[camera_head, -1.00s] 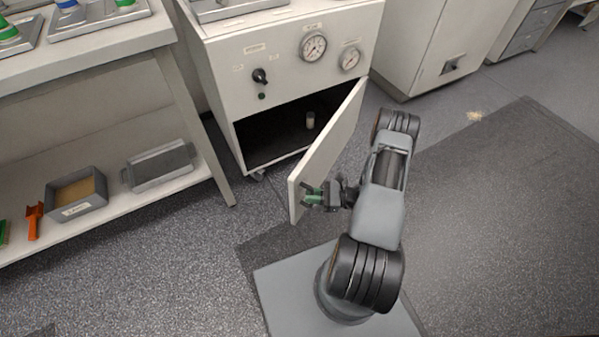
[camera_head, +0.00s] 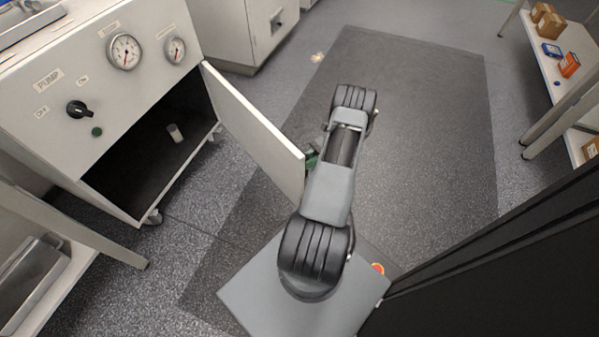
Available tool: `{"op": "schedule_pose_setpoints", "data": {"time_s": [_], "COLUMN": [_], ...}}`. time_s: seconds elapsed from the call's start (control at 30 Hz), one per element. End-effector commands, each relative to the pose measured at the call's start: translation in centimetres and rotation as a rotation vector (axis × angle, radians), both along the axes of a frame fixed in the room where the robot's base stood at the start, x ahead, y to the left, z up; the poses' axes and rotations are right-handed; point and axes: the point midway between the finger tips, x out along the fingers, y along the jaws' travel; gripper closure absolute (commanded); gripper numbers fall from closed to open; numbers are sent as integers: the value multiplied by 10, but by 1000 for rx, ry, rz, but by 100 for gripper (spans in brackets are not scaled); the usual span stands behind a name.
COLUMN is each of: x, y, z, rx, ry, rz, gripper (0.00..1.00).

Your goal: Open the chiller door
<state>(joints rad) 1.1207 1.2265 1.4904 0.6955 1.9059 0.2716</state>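The chiller (camera_head: 60,118) is a white cabinet at the left with a dark, open compartment (camera_head: 130,165). Its white door (camera_head: 253,125) stands wide open, hinged at the compartment's right side and swung out toward my arm. A small pale cylinder (camera_head: 175,132) sits inside. My gripper (camera_head: 311,158) is at the door's outer face near its free edge, mostly hidden behind the door and my own arm. A bit of green shows there. I cannot tell whether the fingers are around a handle.
Gauges (camera_head: 124,51) and a black knob (camera_head: 79,109) are on the chiller's front panel. A bench leg (camera_head: 110,245) stands at lower left. A dark panel (camera_head: 500,265) fills the lower right. The dark floor mat (camera_head: 430,120) beyond my arm is clear.

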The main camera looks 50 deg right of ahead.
Motion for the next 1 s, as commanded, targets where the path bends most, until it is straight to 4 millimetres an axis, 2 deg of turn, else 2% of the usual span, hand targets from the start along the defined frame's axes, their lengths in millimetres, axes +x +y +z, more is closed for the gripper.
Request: {"op": "schedule_pose_setpoints", "data": {"time_s": [0.2, 0.53, 0.57, 0.8, 1.0], "x": [4, 4, 5, 3, 3], "y": [-7, -7, -7, -8, -8], "z": [-1, -1, -1, -1, 0], "rx": [-2, -3, -3, -1, -2], "ry": [7, 7, 6, 3, 2], "rz": [10, 10, 9, 7, 5], "gripper": [100, 100, 81, 59, 59]}}
